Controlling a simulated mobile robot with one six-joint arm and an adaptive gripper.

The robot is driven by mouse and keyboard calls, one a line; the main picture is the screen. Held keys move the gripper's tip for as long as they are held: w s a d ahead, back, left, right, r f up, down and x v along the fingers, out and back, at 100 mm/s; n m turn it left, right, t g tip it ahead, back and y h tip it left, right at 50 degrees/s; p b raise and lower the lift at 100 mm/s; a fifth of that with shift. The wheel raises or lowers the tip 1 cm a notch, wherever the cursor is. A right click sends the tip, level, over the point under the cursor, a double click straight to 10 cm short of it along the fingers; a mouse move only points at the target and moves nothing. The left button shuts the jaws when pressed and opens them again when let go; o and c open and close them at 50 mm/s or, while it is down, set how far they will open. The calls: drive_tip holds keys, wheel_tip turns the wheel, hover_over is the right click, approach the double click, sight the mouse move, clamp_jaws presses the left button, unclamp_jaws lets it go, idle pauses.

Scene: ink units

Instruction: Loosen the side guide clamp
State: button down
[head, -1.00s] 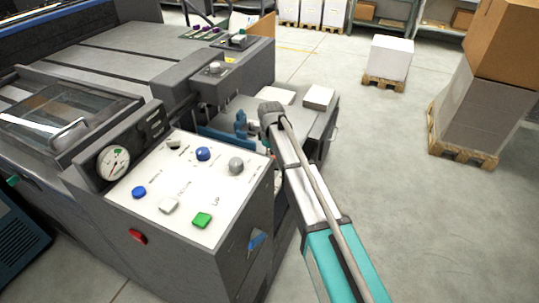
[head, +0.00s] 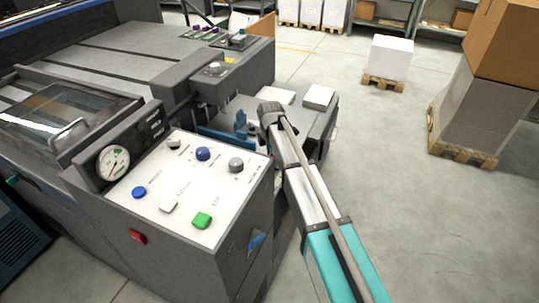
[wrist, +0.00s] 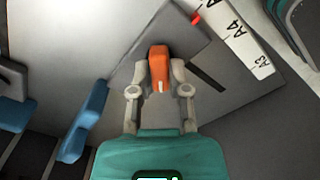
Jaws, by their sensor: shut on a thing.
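The side guide clamp appears to be the orange lever or knob (wrist: 158,68) in the wrist view. My gripper (wrist: 159,85) is shut on it, with one pale finger on each side. The clamp sits over a grey plate (wrist: 205,50) beside a white scale strip (wrist: 236,38) marked A4 and A3, with a small red pointer at its edge. In the head view my arm reaches to the machine's side table, and the clamp is hidden behind the arm's end and the control box.
Blue parts (wrist: 85,122) stand left of my gripper. The control panel (head: 190,190) with several buttons and a gauge (head: 113,162) is left of my arm. White paper stacks (head: 319,97) lie on the side table. Open floor (head: 400,180) is to the right, before loaded pallets (head: 463,150).

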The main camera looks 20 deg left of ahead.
drive_tip(key=shift+n, duration=0.5)
drive_tip(key=c, duration=0.6)
unclamp_jaws()
drive_tip(key=shift+r, duration=0.1)
